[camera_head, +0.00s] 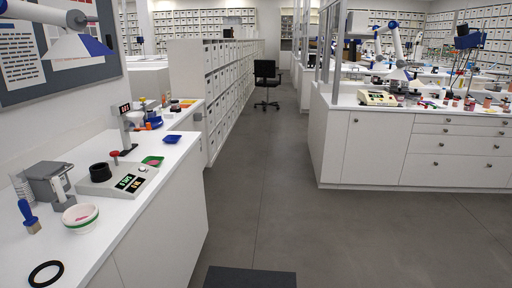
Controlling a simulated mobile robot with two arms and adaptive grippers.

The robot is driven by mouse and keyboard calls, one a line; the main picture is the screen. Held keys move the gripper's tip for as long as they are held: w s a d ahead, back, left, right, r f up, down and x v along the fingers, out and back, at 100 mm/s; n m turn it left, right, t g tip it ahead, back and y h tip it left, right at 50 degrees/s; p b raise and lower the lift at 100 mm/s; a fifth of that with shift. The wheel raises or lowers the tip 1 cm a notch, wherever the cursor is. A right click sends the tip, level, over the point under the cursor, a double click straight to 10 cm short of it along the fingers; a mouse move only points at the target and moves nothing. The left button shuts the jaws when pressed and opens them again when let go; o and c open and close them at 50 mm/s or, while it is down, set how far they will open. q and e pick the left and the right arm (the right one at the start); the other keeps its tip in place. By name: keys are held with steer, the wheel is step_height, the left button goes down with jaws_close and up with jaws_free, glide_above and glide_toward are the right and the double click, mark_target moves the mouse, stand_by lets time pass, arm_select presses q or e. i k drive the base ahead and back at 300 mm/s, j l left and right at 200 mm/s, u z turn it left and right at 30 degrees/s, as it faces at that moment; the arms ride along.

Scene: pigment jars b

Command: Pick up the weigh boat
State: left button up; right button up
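Two small shallow dishes on the left white counter (118,228) look like weigh boats. One is blue (172,139) and lies near the counter's right edge. The other is green (152,161), with some red showing, and lies closer, beside a white balance-like device (106,184). I cannot tell for sure which is the weigh boat. Neither of my grippers shows in this view.
A white bowl with a green band (80,217), a blue-handled brush (28,216), a black ring (46,273) and a grey machine (50,185) stand on the near counter. A black chair (266,82) stands further back.

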mark_target(170, 139)
steer(key=i, duration=2.1)
steer(key=i+u, duration=0.85)
steer(key=i+l+u, duration=0.25)
steer(key=i+u, duration=0.2)
